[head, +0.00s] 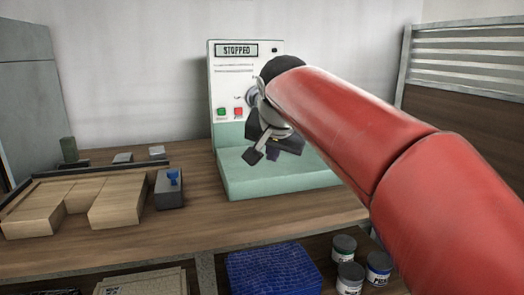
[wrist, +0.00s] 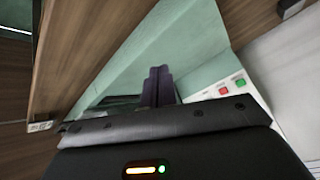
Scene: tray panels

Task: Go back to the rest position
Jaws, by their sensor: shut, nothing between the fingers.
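My gripper (head: 262,155) hangs at the end of my red arm, in front of the panel of a pale green and white machine (head: 280,185). Its fingers look dark and close together, with nothing seen between them. In the wrist view the shut dark fingers (wrist: 158,86) point toward the green part of the machine (wrist: 190,38). The machine's display (head: 237,50) reads STOPPED. A green button (head: 222,112) and a red button (head: 238,112) sit on its panel, just left of my gripper. My arm hides the machine's right side.
Wooden blocks (head: 115,204) lie in a dark-edged tray at the left of the wooden table. A grey box with a blue knob (head: 172,178) stands beside them. Below are a blue container (head: 272,270) and several lidded jars (head: 344,247). A slatted panel (head: 465,65) stands at the right.

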